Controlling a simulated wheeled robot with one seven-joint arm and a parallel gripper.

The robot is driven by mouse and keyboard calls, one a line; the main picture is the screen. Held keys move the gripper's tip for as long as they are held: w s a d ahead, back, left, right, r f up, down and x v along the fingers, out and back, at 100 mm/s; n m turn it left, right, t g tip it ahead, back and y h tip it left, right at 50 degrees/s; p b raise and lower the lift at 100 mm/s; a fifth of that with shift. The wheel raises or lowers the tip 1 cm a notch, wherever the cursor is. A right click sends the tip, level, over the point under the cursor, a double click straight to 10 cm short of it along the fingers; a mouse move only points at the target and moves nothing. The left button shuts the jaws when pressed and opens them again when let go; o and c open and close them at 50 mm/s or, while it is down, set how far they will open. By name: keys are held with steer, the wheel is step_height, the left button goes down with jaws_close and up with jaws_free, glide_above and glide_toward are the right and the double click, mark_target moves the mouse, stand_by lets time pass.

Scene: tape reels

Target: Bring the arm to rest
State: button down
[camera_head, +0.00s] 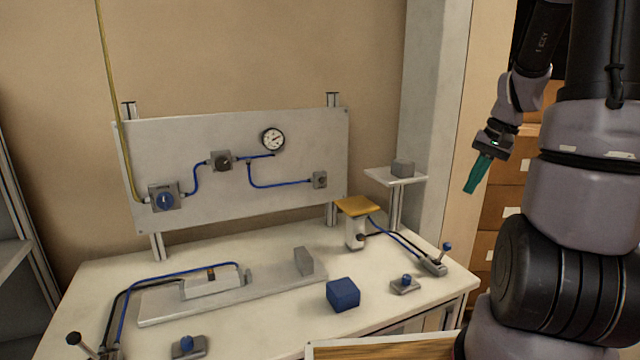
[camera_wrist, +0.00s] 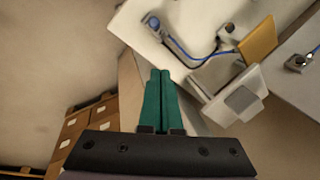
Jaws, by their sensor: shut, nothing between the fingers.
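My gripper (camera_head: 470,188) has teal fingers and hangs at the right in the head view, pointing down and slightly left. It is in the air, to the right of the table (camera_head: 240,342) and of a small raised shelf (camera_head: 378,177). In the wrist view my gripper (camera_wrist: 160,74) has its two fingers side by side, shut and empty. Nothing touches the fingers in either view. My arm comes down from the upper right in the head view.
The table bears a blue cube (camera_head: 343,295), a yellow-topped stand (camera_head: 356,207), levers and hoses. A grey block (camera_head: 402,168) sits on the raised shelf. An upright panel (camera_head: 240,190) with a gauge stands behind. Wooden drawers (camera_head: 508,165) are behind my gripper.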

steer(key=s+a+r+n+t, duration=0.2)
steer(key=s+a+r+t, duration=0.3)
steer(key=s+a+r, duration=0.9)
step_height(320, 180, up, 4)
steer(key=shift+s+a+f+h, duration=0.2)
steer(key=shift+a+f+h, duration=0.1)
steer(key=shift+a, duration=0.7)
